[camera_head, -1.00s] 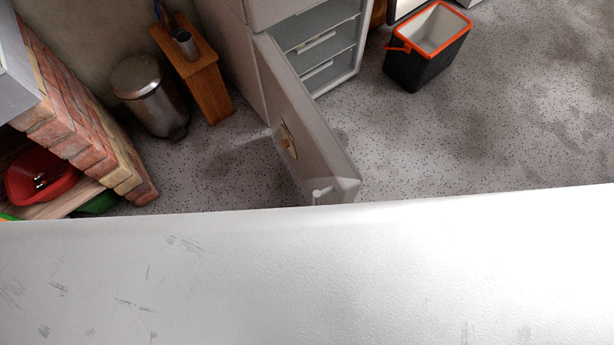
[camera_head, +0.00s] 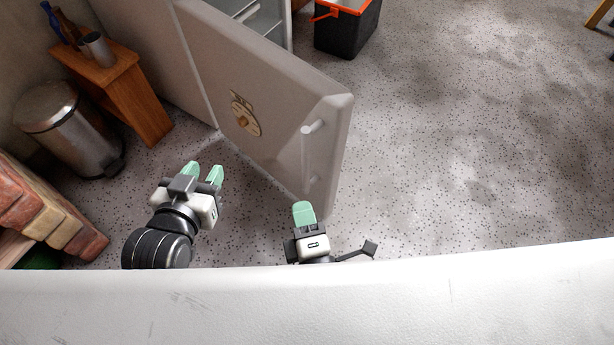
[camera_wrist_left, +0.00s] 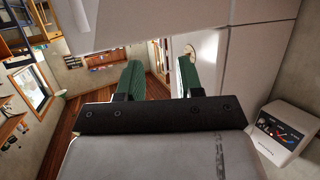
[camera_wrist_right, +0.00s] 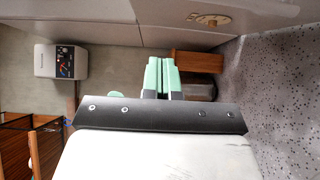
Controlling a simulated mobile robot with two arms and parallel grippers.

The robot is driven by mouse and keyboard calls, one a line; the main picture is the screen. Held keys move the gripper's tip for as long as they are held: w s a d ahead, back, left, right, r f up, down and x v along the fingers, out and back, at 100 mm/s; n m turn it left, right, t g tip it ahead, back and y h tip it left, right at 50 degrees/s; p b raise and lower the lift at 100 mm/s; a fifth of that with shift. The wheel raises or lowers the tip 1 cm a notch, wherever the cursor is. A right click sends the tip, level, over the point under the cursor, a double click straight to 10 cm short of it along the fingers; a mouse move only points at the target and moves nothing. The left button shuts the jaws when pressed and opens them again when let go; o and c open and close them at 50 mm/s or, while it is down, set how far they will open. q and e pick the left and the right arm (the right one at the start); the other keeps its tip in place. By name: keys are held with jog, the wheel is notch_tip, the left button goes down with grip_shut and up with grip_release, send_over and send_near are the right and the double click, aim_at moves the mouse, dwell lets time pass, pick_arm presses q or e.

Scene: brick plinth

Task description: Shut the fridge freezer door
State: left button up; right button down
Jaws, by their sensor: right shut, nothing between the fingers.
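The freezer door (camera_head: 265,90) stands wide open in the head view, swung out from the fridge freezer (camera_head: 150,45). It has a bar handle (camera_head: 308,150) near its free edge and a round ornament on its outer face. Part of the freezer's shelved inside (camera_head: 262,22) shows behind it. My left gripper (camera_head: 204,172) is open and empty, left of the door and apart from it. My right gripper (camera_head: 303,213) is shut and empty, just in front of the door's lower free corner; I cannot tell whether it touches. Its closed fingers also show in the right wrist view (camera_wrist_right: 161,75).
A steel pedal bin (camera_head: 70,130) and a wooden stand (camera_head: 115,90) are at the left. A brick plinth (camera_head: 40,210) is at lower left. A black bin with an orange rim (camera_head: 345,35) stands behind the door. The floor at right (camera_head: 470,150) is clear.

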send_near(303, 154)
jog(key=w+a+r, duration=0.4)
pick_arm(q)
jog(key=shift+s+a+f+g+y+p, duration=0.25)
jog(key=shift+s+f+g, duration=0.15)
jog(key=shift+f+g, duration=0.15)
jog(key=shift+s+a+f+g+y+p, duration=0.15)
jog(key=shift+s+f+g+p, duration=0.1)
jog(key=shift+s+f+g, duration=0.25)
pick_arm(e)
jog(key=shift+w+d+r, duration=0.1)
jog(key=shift+w+d, duration=0.35)
jog(key=shift+w, duration=0.3)
jog(key=shift+w+d, duration=0.45)
jog(key=shift+w, duration=0.25)
pick_arm(q)
jog(key=shift+w, duration=0.1)
